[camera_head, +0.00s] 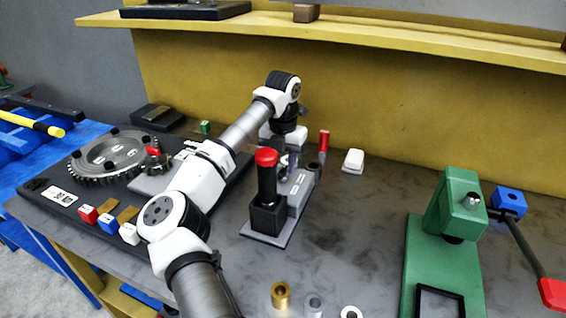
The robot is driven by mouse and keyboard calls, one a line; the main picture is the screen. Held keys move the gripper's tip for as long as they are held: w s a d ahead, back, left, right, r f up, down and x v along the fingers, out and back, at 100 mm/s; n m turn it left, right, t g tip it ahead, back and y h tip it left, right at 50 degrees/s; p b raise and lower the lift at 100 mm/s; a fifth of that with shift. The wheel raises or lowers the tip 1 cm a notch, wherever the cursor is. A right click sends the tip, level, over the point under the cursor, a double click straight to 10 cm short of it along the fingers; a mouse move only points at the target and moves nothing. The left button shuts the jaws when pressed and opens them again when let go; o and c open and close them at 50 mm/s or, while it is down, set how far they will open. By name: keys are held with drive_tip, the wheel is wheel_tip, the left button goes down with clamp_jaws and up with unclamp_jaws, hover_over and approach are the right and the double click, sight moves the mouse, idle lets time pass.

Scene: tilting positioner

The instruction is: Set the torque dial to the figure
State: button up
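No dial face or figure can be read in the head view. A black upright tool with a red cap (266,158) stands in a black block on a grey plate (262,236); I cannot tell whether it carries the torque dial. My arm reaches from the bottom left to the back of this plate. My gripper (287,158) points down there, behind and right of the red-capped tool. Its fingers are small and partly hidden, so whether they are open or hold anything is unclear. A slim red-topped piece (323,140) stands just to its right.
A large grey gear (112,158) lies on a black base at left, with red, blue and white blocks in front. A green press (452,205) with a red-ended lever stands at right. Brass and pale rings (281,294) lie at front. A yellow shelf (390,38) overhangs the back.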

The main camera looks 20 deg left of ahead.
drive_tip(key=shift+f, duration=0.6)
clamp_jaws()
